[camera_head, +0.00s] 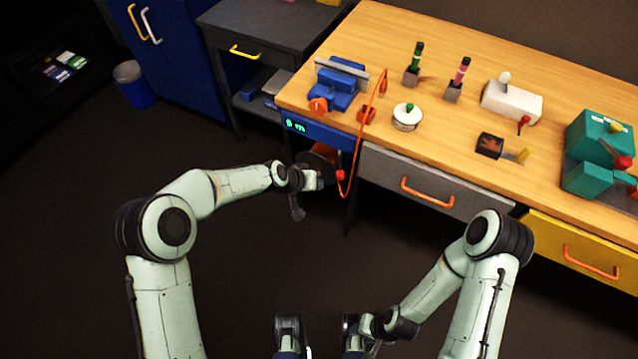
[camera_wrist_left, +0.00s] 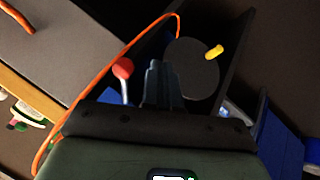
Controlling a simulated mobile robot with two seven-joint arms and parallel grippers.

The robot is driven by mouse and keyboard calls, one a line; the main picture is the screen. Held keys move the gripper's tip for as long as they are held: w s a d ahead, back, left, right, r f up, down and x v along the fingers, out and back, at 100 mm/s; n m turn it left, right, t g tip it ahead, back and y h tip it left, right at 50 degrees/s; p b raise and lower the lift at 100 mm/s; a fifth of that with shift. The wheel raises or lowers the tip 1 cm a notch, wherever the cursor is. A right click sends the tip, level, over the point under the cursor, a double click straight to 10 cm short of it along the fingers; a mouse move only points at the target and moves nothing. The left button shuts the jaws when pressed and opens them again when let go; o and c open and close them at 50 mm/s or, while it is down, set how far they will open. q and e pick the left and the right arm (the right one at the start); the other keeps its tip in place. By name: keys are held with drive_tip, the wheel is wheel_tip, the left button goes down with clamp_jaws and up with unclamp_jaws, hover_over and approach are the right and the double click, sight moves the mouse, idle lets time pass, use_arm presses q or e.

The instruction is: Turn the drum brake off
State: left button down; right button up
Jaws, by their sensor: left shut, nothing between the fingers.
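Under the left end of the workbench is a dark round drum (camera_wrist_left: 192,68) with a yellow knob (camera_wrist_left: 213,52) on its face. Beside it stands a lever with a red ball top (camera_wrist_left: 123,68), which also shows in the head view (camera_head: 340,175). My left gripper (camera_wrist_left: 162,85) is shut and empty. In the wrist view its fingers lie between the red-topped lever and the drum; I cannot tell whether they touch either. The head view shows this gripper (camera_head: 312,181) just left of the red ball, partly hiding the drum. My right gripper (camera_head: 352,332) is low in the head view, its fingers unclear.
An orange cable (camera_head: 370,110) hangs from the bench edge past the lever. A blue unit with a green display (camera_head: 322,133) is above the drum. A grey drawer (camera_head: 420,183) is to the right. The floor (camera_head: 255,265) by my left arm is clear.

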use_arm(q)
drive_tip(key=s+d+p+v, duration=0.1)
drive_tip(key=v, duration=0.8)
drive_tip(key=shift+s+r, duration=0.2)
drive_tip(key=shift+r, duration=0.2)
use_arm(e)
drive_tip(key=shift+s+r, duration=0.15)
drive_tip(key=shift+r, duration=0.25)
use_arm(q)
drive_tip(key=s+a+f+n+g+y+p, duration=0.1)
drive_tip(key=s+a+f+n+g+p, duration=0.2)
drive_tip(key=s+f, duration=0.4)
drive_tip(key=s+a+f+y+p, duration=0.1)
drive_tip(key=s+a+f+p, duration=0.25)
drive_tip(key=s+f, duration=0.4)
drive_tip(key=s+n+g+p, duration=0.1)
drive_tip(key=s+p, duration=0.1)
drive_tip(key=s, duration=0.6)
drive_tip(key=s+a+f+n+g+p, duration=0.1)
drive_tip(key=s+g+p, duration=0.1)
drive_tip(key=s, duration=0.7)
drive_tip(key=shift+a+f+p, duration=0.25)
drive_tip(key=shift+a+p, duration=0.05)
drive_tip(key=shift+p, duration=0.4)
use_arm(e)
wheel_tip(320, 180, up, 11)
drive_tip(key=shift+w+r+g, duration=0.15)
drive_tip(key=shift+w+g, duration=0.15)
drive_tip(key=shift+w, duration=0.15)
